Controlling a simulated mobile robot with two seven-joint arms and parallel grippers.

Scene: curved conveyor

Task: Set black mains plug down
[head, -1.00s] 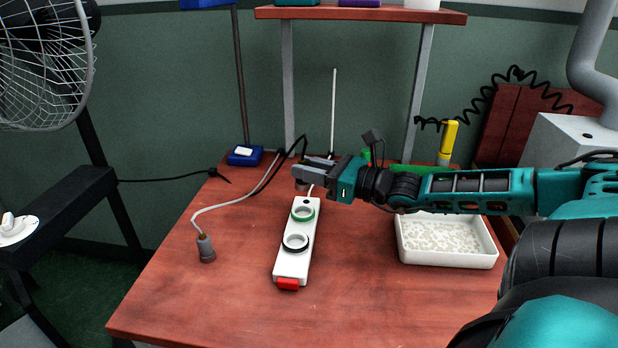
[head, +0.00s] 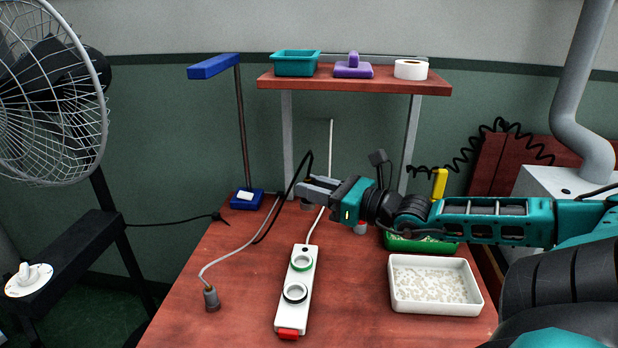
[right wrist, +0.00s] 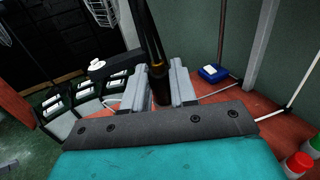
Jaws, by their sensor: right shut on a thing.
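My right gripper (head: 311,188) is shut on the black mains plug, above the back of the table and behind the power strip. In the right wrist view the dark plug (right wrist: 161,88) sits between the two grey fingers (right wrist: 166,90), with its black cable rising from it. In the head view the fingers hide most of the plug. The white power strip (head: 293,316) lies on the table with a green-ringed socket (head: 301,261), a black-ringed socket (head: 295,293) and a red switch (head: 288,334). My left gripper is not in view.
A grey plug (head: 211,300) on a grey cable stands at the table's left. A blue lamp base (head: 247,199) is at the back left. A white tray (head: 435,308) and green tray (head: 424,246) are right. The shelf (head: 355,82) rises behind. Bare table lies around the strip.

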